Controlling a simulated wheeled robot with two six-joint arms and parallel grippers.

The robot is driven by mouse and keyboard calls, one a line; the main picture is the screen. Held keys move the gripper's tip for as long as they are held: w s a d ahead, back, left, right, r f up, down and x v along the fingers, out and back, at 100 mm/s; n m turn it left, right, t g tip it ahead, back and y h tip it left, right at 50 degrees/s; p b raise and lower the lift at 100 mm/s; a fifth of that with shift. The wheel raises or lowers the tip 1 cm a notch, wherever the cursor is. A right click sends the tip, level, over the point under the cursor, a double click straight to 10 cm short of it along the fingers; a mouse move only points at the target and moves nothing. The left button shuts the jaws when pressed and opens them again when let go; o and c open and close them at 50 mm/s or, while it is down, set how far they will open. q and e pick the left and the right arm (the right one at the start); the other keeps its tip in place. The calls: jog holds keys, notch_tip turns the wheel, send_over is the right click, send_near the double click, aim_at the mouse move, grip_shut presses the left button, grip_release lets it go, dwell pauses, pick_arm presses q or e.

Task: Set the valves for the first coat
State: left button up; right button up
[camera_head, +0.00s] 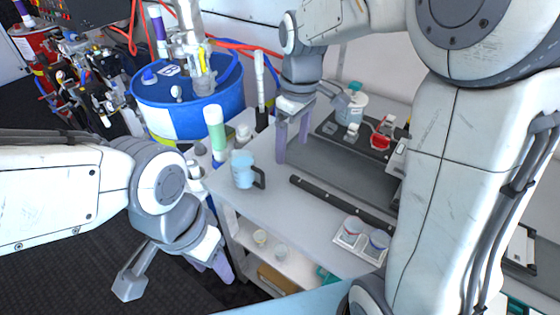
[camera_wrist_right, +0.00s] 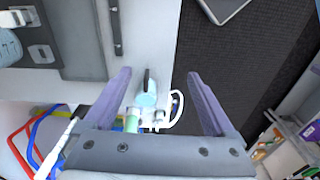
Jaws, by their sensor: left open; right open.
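No valve handle can be made out clearly. A cluster of metal and dark fittings (camera_head: 92,100) stands at the far left, between a red drum (camera_head: 30,40) and a blue drum (camera_head: 190,115). Pale fittings (camera_head: 196,172) sit by the bench's left edge; their settings are too small to read. My right gripper (camera_head: 292,140) is open and empty above the bench, right of a blue jug with a dark handle (camera_head: 243,170). In the right wrist view the open fingers (camera_wrist_right: 159,73) show the jug (camera_wrist_right: 146,96) between them, apart from both. My left gripper (camera_head: 213,268) is open and empty left of the bench, low down.
A green-and-white cylinder (camera_head: 215,135) stands behind the jug. A dark bar (camera_head: 340,203) and a tray with two cups (camera_head: 348,253) lie on the bench (camera_head: 285,212). A bottle (camera_head: 350,108) and a red item (camera_head: 381,138) are at the back. Hoses run behind the blue drum.

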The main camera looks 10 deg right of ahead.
jog(key=shift+s+a+f, duration=0.25)
jog(key=shift+s+a, duration=0.7)
jog(key=shift+s+a+f, duration=0.25)
jog(key=shift+s+a, duration=0.65)
